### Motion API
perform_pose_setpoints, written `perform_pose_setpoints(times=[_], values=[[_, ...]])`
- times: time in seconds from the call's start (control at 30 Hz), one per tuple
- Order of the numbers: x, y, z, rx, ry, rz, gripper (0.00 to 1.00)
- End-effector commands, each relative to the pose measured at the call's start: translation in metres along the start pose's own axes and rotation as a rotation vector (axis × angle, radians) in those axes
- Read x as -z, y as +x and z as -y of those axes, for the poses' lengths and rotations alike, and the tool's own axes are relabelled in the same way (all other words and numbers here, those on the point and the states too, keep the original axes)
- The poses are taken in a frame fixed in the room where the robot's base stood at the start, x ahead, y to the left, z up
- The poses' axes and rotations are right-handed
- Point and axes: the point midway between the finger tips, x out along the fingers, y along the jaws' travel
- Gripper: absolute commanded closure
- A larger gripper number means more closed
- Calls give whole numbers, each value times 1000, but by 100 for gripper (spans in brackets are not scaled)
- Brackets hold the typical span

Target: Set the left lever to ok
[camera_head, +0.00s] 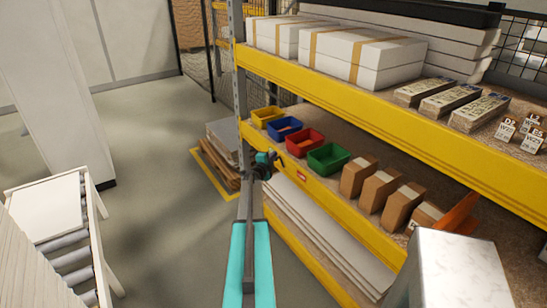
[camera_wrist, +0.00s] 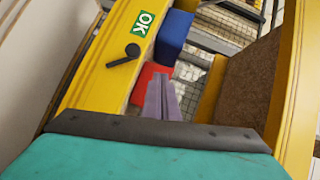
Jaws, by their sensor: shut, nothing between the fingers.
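A black lever (camera_wrist: 122,56) is on the front of a yellow shelf beam (camera_wrist: 105,85) in the wrist view. Its round end is at the right and its bar points left and slightly down in the picture. In the head view my gripper (camera_head: 276,160) is in front of the same shelf; I cannot make out the lever there.
A red bin (camera_head: 304,140) and a blue bin (camera_head: 285,130) stand on the shelf behind the beam, with yellow and green ones beside them. Brown cartons (camera_head: 379,190) stand further right. A small red label (camera_head: 301,175) is on the beam. The upper yellow beam (camera_head: 330,88) overhangs the bins.

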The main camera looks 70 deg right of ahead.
Motion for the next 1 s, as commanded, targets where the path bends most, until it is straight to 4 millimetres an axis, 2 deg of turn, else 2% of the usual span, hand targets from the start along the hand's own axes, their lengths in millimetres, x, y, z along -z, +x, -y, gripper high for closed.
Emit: perform_pose_setpoints(times=[0.6,0.8,1.0], values=[[-8,-61,22,1,0,3,100],[-10,-72,27,1,0,3,100],[-10,-76,29,1,0,3,100]])
